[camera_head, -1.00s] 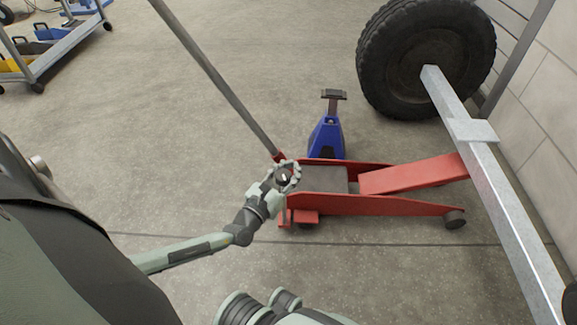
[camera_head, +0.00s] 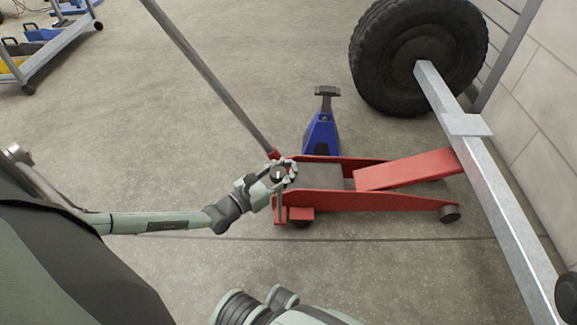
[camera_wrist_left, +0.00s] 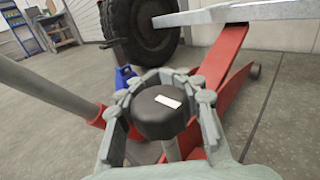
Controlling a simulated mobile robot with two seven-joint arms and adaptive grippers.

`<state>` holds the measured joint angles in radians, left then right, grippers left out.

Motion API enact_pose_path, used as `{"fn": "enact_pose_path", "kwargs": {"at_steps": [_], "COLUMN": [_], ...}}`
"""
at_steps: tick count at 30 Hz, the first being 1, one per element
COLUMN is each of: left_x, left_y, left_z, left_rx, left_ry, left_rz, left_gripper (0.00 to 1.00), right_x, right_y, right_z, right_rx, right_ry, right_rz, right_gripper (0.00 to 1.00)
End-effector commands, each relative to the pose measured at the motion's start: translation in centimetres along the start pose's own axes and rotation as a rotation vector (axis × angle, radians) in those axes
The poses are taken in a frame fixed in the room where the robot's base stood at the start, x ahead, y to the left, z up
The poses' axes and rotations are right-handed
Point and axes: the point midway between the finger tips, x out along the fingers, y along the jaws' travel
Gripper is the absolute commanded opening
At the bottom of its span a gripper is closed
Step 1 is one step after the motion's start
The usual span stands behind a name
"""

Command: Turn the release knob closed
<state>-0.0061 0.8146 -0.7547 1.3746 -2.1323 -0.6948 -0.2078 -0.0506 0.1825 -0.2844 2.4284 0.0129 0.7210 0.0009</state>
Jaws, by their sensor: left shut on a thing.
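The release knob (camera_wrist_left: 158,115) is a round black knob with a white mark on top, seen in the left wrist view on a thin grey stem. In the head view the knob (camera_head: 278,175) is small and partly covered by the fingers. My left gripper (camera_head: 282,172) is shut around the knob, with fingers on both sides of it in the left wrist view (camera_wrist_left: 160,100). The red floor jack (camera_head: 375,202) stands under the trailer's metal beam, its lift arm (camera_head: 410,169) raised toward the beam. My right gripper is not in view.
The jack's long grey handle (camera_head: 205,75) slopes up to the left behind my left gripper. A blue jack stand (camera_head: 322,133) stands behind the jack. The metal beam (camera_head: 495,180) with a black tyre (camera_head: 420,55) is at the right.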

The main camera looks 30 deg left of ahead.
Motion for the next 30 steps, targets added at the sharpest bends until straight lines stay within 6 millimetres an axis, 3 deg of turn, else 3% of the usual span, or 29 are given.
{"fn": "enact_pose_path", "kwargs": {"at_steps": [1,2,8,20,30], "left_x": [0.1,0.1,0.1,-0.7,-7.4], "left_y": [0.2,0.2,0.1,0.1,0.1], "left_z": [0.1,0.2,0.1,-0.1,-0.1], "left_rx": [0.002,0.002,0.002,0.001,0.001], "left_ry": [-0.003,-0.003,-0.002,0.001,0.004], "left_rz": [0.003,0.003,0.002,0.001,0.001], "left_gripper": [0.01,0.33,0.57,0.58,0.58], "right_x": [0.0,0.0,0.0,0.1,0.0], "right_y": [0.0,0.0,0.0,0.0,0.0], "right_z": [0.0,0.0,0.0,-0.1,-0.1], "right_rx": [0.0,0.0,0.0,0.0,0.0], "right_ry": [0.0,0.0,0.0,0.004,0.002], "right_rz": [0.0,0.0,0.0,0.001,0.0], "right_gripper": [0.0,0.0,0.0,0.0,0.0]}}
